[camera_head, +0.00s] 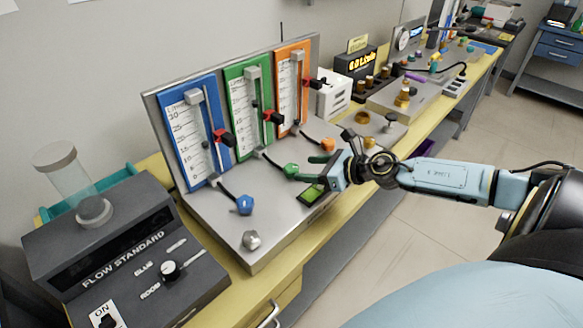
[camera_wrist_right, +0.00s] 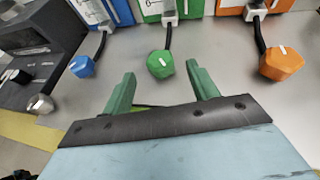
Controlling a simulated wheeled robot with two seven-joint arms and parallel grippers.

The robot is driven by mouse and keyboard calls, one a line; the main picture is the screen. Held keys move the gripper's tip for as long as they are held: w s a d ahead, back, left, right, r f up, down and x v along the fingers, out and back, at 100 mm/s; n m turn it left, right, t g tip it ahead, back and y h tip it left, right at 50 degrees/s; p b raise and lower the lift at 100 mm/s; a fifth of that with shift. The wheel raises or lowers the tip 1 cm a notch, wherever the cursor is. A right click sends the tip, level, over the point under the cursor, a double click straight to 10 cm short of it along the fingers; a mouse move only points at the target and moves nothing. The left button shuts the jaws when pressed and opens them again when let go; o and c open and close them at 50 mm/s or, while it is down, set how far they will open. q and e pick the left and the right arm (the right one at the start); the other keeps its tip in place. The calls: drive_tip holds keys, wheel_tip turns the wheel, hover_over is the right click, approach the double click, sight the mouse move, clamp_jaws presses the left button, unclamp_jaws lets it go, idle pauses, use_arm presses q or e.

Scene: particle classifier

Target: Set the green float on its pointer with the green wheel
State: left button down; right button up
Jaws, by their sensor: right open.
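The green flowmeter panel (camera_head: 240,80) stands between the blue and orange ones, with a clear tube on its scale. A red-and-black pointer (camera_head: 272,118) sits at its right edge. The float in the tube is too small to tell clearly. The green wheel (camera_head: 291,170) is on the sloped metal deck below the panel; it also shows in the right wrist view (camera_wrist_right: 160,64). My right gripper (camera_head: 307,168) is open, its green fingers pointing at the wheel. In the wrist view, the wheel lies just ahead of and between the fingertips (camera_wrist_right: 160,76). Contact cannot be told. My left gripper is out of view.
The blue wheel (camera_head: 245,204) is left of the green one, and the orange wheel (camera_head: 328,144) is close on the right. A small green-screened device (camera_head: 312,194) lies below my fingers. A silver knob (camera_head: 251,240) is nearer. The flow standard box (camera_head: 110,240) stands at left.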

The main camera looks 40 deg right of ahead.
sight(294, 168)
drive_tip(key=shift+w+a, duration=0.2)
drive_tip(key=shift+w, duration=0.3)
drive_tip(key=x, duration=0.3)
drive_tip(key=shift+w+a+f+p, duration=0.1)
drive_tip(key=shift+w+f+p, duration=0.1)
drive_tip(key=shift+w+p, duration=0.1)
drive_tip(key=shift+w+a+f, duration=0.3)
drive_tip(key=shift+w+f, duration=0.05)
drive_tip(key=shift+w, duration=0.2)
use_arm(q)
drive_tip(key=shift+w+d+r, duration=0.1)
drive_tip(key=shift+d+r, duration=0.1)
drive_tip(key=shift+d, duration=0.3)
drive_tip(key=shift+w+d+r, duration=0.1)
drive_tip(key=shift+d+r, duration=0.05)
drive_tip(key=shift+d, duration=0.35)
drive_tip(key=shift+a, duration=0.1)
